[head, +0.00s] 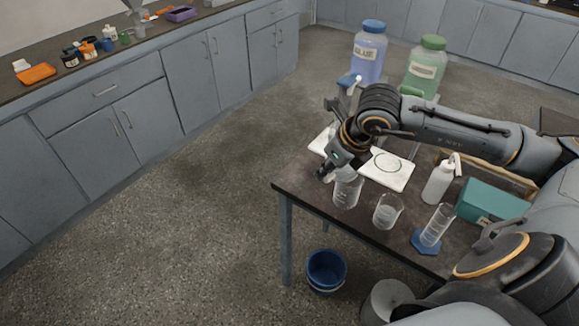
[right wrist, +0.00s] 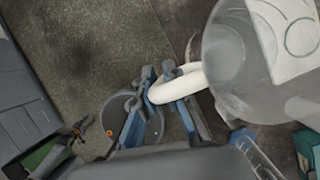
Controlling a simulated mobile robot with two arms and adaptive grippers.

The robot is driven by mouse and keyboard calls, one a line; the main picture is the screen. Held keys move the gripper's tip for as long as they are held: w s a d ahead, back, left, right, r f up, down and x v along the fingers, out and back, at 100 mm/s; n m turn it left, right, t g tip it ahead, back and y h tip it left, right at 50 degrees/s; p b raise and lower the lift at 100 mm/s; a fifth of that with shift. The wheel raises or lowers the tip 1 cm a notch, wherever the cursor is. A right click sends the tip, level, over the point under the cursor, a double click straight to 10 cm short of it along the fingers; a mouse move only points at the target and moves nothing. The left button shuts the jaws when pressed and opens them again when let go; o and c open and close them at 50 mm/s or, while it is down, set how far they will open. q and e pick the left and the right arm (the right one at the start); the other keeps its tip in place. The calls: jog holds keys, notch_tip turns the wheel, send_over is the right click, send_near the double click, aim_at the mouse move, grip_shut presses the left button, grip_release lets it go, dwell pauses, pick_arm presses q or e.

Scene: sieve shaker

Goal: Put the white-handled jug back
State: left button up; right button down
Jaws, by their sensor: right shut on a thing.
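My right gripper (head: 334,172) is shut on the white handle (right wrist: 180,85) of a clear jug (head: 347,193), at the left edge of the dark table. In the right wrist view the handle lies between the two fingers and the clear jug body (right wrist: 235,65) is to their right. The jug looks upright; I cannot tell whether its base touches the table. A white mat (head: 398,182) with a dark circle outline lies behind and to the right of the jug, partly hidden by my right arm. My left gripper is not in view.
On the table (head: 303,196) are a beaker (head: 386,212), a measuring cylinder (head: 436,226) on a blue base, a white wash bottle (head: 438,184) and a teal box (head: 492,203). Blue (head: 368,55) and green (head: 424,68) capped containers stand behind. A blue bucket (head: 325,270) is on the floor.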

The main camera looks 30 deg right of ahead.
pick_arm(q)
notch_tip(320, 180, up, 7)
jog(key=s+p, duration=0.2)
jog(key=p, duration=0.4)
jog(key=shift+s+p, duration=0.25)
jog(key=shift+p, duration=0.1)
pick_arm(e)
jog(key=w+a+f, duration=0.2)
jog(key=w+f, duration=1)
jog(key=w, duration=0.1)
jog(key=shift+w+a+f, duration=0.15)
jog(key=shift+a+f, duration=0.15)
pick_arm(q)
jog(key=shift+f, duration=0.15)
pick_arm(e)
jog(key=shift+f, duration=0.1)
jog(key=c, duration=1.4)
grip_release()
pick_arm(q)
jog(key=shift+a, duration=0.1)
